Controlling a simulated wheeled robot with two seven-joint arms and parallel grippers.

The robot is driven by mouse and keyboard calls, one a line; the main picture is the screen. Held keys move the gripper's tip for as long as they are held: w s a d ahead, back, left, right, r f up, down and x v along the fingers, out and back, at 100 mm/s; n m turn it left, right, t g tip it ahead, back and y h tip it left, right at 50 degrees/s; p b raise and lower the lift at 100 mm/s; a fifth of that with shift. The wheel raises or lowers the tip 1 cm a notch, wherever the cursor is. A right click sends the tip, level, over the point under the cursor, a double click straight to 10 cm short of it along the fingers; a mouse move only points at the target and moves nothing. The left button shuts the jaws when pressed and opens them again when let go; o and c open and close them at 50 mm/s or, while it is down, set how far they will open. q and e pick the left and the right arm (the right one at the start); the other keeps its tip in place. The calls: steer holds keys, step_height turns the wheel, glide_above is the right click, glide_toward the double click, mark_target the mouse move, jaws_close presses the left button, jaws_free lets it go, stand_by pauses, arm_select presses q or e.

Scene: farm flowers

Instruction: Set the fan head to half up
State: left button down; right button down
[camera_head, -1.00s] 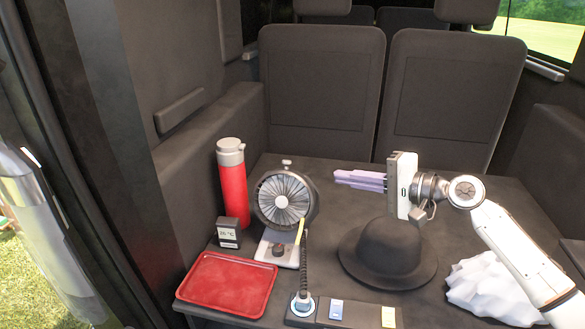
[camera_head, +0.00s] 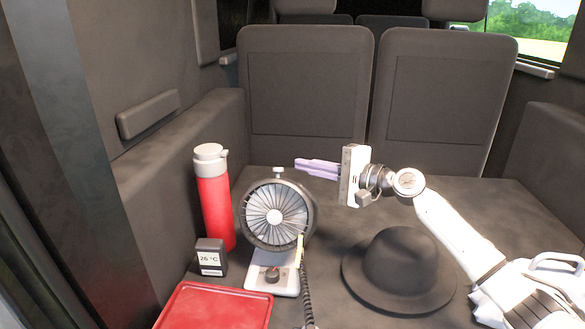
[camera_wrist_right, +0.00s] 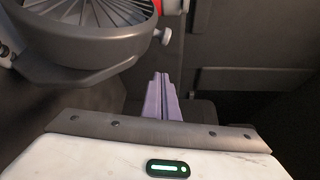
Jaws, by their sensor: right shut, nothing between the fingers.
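The fan (camera_head: 277,216) stands on a white base (camera_head: 272,279) on the dark table, with its round grille facing me. A small pale knob (camera_head: 278,171) sits on top of the head, and a dark knob is on the base. My right gripper (camera_head: 298,164) is shut and empty, its pale purple fingers pointing left, just right of and above the fan's top. In the right wrist view the fan head (camera_wrist_right: 85,30) fills the upper left, with a side knob (camera_wrist_right: 163,36) near the shut fingers (camera_wrist_right: 160,96); they look apart from it. My left gripper is not in view.
A red flask (camera_head: 214,200) stands left of the fan, with a small temperature display (camera_head: 211,257) before it. A red tray (camera_head: 215,308) lies in front. A black hat (camera_head: 400,268) sits right of the fan, below my arm. Seats (camera_head: 305,90) stand behind the table.

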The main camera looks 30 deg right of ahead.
steer(key=a, duration=0.1)
steer(key=a+p, duration=0.1)
steer(key=a, duration=0.2)
steer(key=shift+r+p, duration=0.25)
steer(key=shift+p, duration=0.1)
steer(key=shift+a, duration=0.1)
